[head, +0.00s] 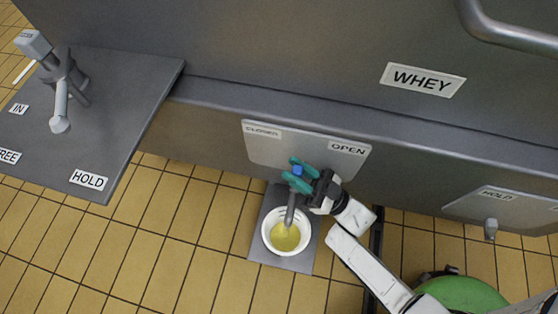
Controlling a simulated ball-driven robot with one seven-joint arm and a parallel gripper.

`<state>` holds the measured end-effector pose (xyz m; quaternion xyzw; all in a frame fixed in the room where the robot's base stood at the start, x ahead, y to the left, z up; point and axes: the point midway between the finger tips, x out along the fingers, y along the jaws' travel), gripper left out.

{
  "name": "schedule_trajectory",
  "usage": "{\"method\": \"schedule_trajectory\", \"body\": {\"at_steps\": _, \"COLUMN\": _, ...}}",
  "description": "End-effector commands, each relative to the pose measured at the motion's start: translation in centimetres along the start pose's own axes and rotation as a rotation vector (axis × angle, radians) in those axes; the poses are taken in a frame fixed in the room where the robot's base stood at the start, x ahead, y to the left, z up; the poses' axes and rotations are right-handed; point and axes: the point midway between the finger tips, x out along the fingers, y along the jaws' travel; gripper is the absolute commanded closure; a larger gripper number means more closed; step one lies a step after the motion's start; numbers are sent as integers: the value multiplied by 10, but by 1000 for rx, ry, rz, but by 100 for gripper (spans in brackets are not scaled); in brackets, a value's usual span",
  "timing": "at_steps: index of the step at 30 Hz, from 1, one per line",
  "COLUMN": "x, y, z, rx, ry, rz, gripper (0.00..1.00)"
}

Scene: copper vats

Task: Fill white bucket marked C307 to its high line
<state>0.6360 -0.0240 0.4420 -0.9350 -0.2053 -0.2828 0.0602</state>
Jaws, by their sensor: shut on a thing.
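A white bucket (266,236) stands upright on a grey floor plate (300,262) below the vat front. Pale yellow liquid is in it; I cannot make out its mark or its high line. A grey spout (291,207) reaches down over the bucket's mouth. My gripper (298,174), with teal fingers, is shut on a blue tap handle (298,170) above the spout. The handle is below a plate (285,151) lettered CLOSED at left and OPEN at right. My fingers partly hide the handle, so its exact setting is unclear.
A WHEY sign (423,79) is on the grey vat wall. A grey bench (120,105) at left carries a tap-like fitting (65,85) and signs IN, FREE and HOLD. Another HOLD plate (520,207) is at right. A green round object (462,294) sits at lower right. Tiled floor is clear at lower left.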

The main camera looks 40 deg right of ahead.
Motion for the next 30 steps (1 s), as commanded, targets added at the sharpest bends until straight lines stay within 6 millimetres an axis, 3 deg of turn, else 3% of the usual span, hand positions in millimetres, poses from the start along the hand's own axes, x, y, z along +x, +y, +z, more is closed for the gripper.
{"method": "schedule_trajectory", "body": {"at_steps": 6, "x": -14, "y": -2, "z": -6, "rx": 13, "ry": 74, "rz": 9, "gripper": 100}}
{"method": "schedule_trajectory", "body": {"at_steps": 22, "x": -15, "y": -2, "z": -9, "rx": 18, "ry": 99, "rz": 13, "gripper": 100}}
{"method": "schedule_trajectory", "body": {"at_steps": 23, "x": -15, "y": -2, "z": -9, "rx": 18, "ry": 99, "rz": 13, "gripper": 71}}
{"method": "schedule_trajectory", "body": {"at_steps": 30, "x": -15, "y": -2, "z": -9, "rx": 18, "ry": 100, "rz": 12, "gripper": 52}}
